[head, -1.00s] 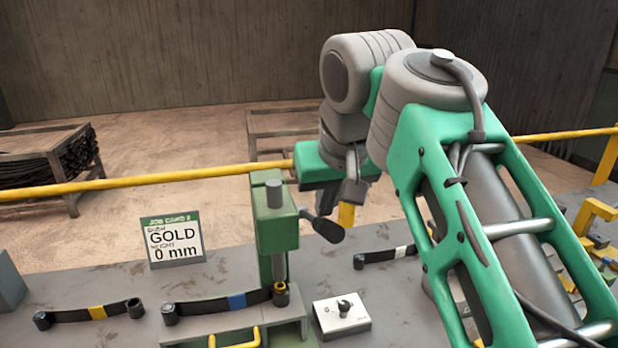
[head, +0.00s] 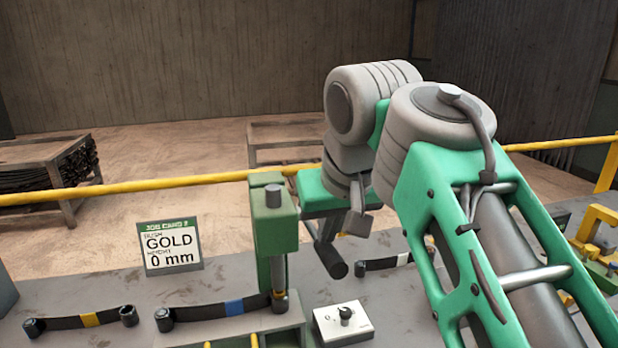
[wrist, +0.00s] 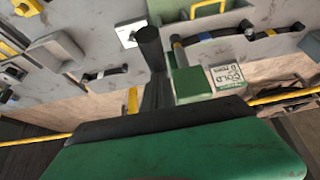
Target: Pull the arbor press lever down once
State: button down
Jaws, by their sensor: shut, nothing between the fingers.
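The green arbor press (head: 272,225) stands on the bench left of my arm. Its dark lever (head: 325,250) slopes steeply down to the right, with its thick grip end low, near the bench. In the wrist view the lever's dark grip (wrist: 150,42) points away from my gripper, beside the green press head (wrist: 193,85). My gripper (head: 359,222) is shut and empty, just right of the lever and above its grip end. I cannot tell whether it touches the lever. A leaf spring with a blue band (head: 232,307) lies with one end under the press ram (head: 279,272).
A job card (head: 170,250) reads GOLD, 0 mm. A white dial box (head: 343,323) sits right of the press. Other leaf springs with yellow (head: 90,319) and white bands (head: 400,259) lie on the bench. A yellow rail (head: 110,186) runs behind.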

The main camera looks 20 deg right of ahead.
aim_at(329, 247)
jog(key=shift+s+f+b, duration=0.1)
jog(key=shift+f+b, duration=1.45)
jog(key=shift+f, duration=0.45)
jog(key=shift+r, duration=0.1)
jog(key=f+b, duration=0.3)
jog(key=b, duration=0.1)
jog(key=shift+w+f, duration=0.2)
jog(key=shift+f, duration=0.15)
jog(key=shift+r, duration=0.15)
jog(key=shift+f, duration=0.25)
